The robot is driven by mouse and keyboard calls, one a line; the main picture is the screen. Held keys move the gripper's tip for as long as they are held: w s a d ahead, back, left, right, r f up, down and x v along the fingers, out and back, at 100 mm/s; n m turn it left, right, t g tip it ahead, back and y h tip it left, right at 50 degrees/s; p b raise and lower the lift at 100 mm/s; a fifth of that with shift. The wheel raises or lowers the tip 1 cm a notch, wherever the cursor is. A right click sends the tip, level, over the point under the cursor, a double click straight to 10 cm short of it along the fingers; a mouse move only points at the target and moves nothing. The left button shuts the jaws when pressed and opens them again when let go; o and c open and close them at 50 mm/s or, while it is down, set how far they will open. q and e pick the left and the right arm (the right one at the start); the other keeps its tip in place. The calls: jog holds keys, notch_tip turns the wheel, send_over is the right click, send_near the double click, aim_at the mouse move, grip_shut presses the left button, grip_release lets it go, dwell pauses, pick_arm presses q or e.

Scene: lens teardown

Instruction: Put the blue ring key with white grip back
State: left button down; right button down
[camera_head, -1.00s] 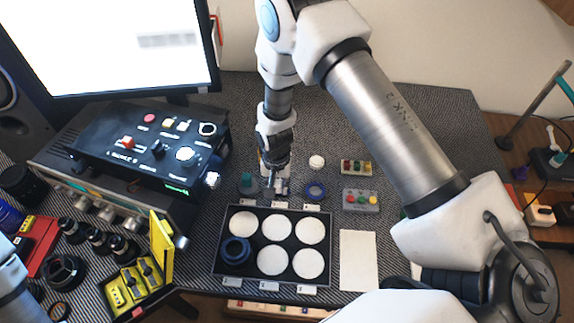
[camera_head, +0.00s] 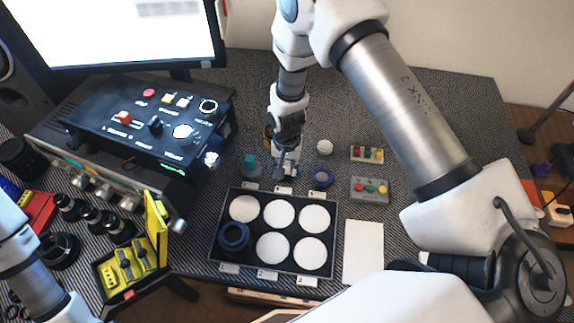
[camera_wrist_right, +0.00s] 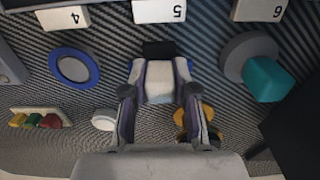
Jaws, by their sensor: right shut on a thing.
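My right gripper (camera_head: 287,168) points down behind the black tray, between a blue ring and a teal-gripped part. In the right wrist view its fingers (camera_wrist_right: 158,95) are shut on a white grip (camera_wrist_right: 158,82). A dark block (camera_wrist_right: 158,48) shows just beyond the white grip.
A grey disc with a teal grip (camera_wrist_right: 262,72) stands near label 6. The black tray (camera_head: 213,238) has white round pads and a dark blue ring part (camera_head: 234,236). A white knob (camera_head: 325,147), button boxes (camera_head: 369,190) and a yellow case (camera_head: 157,228) stand around.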

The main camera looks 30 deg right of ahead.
aim_at(287, 164)
jog(key=c, duration=0.9)
grip_release()
jog(key=shift+f, duration=0.15)
jog(key=shift+r, duration=0.3)
notch_tip(287, 164, up, 13)
jog(key=shift+f+b, duration=0.15)
jog(key=shift+b, duration=0.15)
